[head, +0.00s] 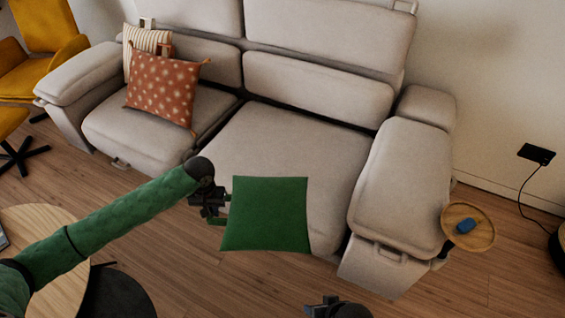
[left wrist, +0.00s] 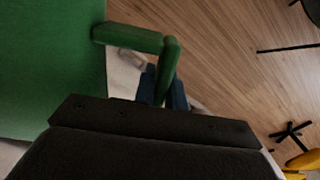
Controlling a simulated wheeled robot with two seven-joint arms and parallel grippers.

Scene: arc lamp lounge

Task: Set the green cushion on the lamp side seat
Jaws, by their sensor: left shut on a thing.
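The green cushion (head: 270,215) hangs in front of the sofa's right seat (head: 290,145), overlapping its front edge in the head view. My left gripper (head: 222,208) is shut on its left edge. The cushion also fills the left of the left wrist view (left wrist: 50,70), beside the green fingers (left wrist: 135,40). The right seat is bare. I cannot tell how far above the seat the cushion is. No lamp shows clearly. My right gripper (head: 335,308) is partly cut off at the bottom edge, and its jaws are unclear.
A rust dotted cushion (head: 162,88) and a striped cushion (head: 145,42) lean on the left seat. The sofa's right armrest (head: 402,180) borders the right seat. A small round table (head: 460,240) with a blue object (head: 466,226) stands beside it. A yellow chair (head: 45,65) is far left.

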